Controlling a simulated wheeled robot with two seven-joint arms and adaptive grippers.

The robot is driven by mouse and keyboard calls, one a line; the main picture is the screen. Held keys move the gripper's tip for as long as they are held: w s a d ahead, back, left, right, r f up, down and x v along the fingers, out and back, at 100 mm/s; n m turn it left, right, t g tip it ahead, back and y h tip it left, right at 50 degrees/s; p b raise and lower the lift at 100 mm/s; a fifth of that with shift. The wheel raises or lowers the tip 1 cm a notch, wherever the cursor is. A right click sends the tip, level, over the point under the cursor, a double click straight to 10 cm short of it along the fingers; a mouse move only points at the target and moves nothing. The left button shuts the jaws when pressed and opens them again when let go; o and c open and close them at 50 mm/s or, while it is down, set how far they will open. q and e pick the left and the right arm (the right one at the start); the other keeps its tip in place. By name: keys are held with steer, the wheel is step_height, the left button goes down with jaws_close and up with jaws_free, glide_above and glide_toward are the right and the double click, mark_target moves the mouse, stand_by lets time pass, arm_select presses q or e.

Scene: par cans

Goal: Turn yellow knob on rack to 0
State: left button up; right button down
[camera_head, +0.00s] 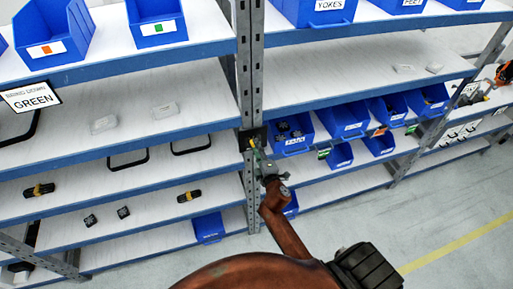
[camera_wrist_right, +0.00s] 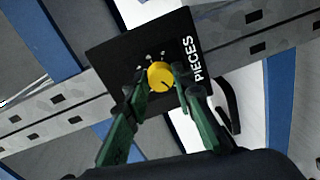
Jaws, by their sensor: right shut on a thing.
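The yellow knob (camera_wrist_right: 161,75) sits on a black panel (camera_wrist_right: 118,50) fixed to a grey rack post. White marks and the word PIECES show on the panel in the right wrist view. My right gripper (camera_wrist_right: 157,83) has its green fingers on either side of the knob, shut on it. In the head view my right gripper (camera_head: 255,148) reaches up to the small dark panel (camera_head: 247,139) on the post; the knob is tiny there. The knob's pointer setting is too small to read surely. My left gripper is not in view.
The grey rack post (camera_head: 243,60) stands between shelves on both sides. Blue bins (camera_head: 345,122) line the right shelves, and one bin (camera_head: 208,228) sits low at left. A sign reading GREEN (camera_head: 30,97) hangs at far left. Open floor (camera_head: 450,205) lies at the right.

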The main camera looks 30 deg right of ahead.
steer(key=shift+n, duration=0.4)
steer(key=c, duration=1.6)
jaws_free()
steer(key=shift+a, duration=0.1)
steer(key=v, duration=1.2)
steer(key=shift+r, duration=0.1)
